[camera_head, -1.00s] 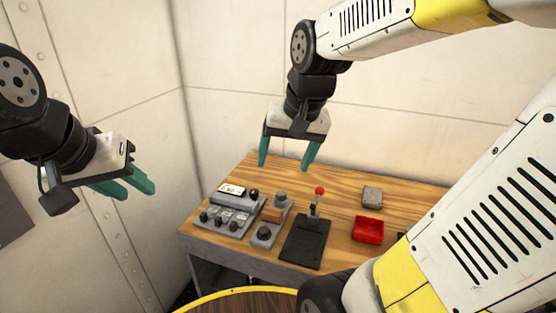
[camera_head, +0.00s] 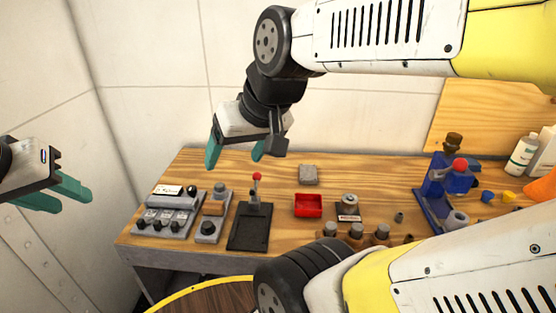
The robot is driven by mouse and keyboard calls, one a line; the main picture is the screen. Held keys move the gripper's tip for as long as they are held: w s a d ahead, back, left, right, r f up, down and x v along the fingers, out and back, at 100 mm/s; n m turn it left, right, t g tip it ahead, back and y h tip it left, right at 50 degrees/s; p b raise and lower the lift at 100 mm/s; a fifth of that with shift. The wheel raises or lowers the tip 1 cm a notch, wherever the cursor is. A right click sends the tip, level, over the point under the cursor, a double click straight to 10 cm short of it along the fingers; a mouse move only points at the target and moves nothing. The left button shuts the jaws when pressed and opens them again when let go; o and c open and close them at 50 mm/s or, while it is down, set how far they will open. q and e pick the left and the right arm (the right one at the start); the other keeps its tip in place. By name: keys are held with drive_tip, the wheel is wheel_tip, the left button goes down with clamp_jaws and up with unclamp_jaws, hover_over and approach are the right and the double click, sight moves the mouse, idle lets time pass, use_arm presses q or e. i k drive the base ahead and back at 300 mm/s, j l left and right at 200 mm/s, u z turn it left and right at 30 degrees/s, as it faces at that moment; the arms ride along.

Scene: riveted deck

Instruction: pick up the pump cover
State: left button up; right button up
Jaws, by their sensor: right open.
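No part is plainly recognisable as the pump cover. A flat grey square piece (camera_head: 308,174) lies at the back of the wooden bench, and a small round metal part on a labelled base (camera_head: 348,207) stands right of the red tray; I cannot tell whether either is the cover. My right gripper (camera_head: 234,163) is open and empty, pointing down above the back left of the bench, left of the grey piece. My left gripper (camera_head: 72,200) is at the far left, off the bench, its fingers apart and empty.
The bench (camera_head: 285,205) holds a switch panel (camera_head: 168,212), a button box (camera_head: 212,215), a red-knobbed lever (camera_head: 255,210), a red tray (camera_head: 308,205), several cylindrical parts (camera_head: 357,232) and a blue device (camera_head: 435,190). A white bottle (camera_head: 523,155) stands far right. My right forearm hides the front right.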

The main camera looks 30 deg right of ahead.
sight(308, 172)
drive_tip(key=z, duration=1.3)
drive_tip(key=i+l+u, duration=0.1)
drive_tip(key=l, duration=0.2)
drive_tip(key=i+l+u, duration=0.1)
drive_tip(key=l, duration=0.15)
drive_tip(key=u, duration=1.45)
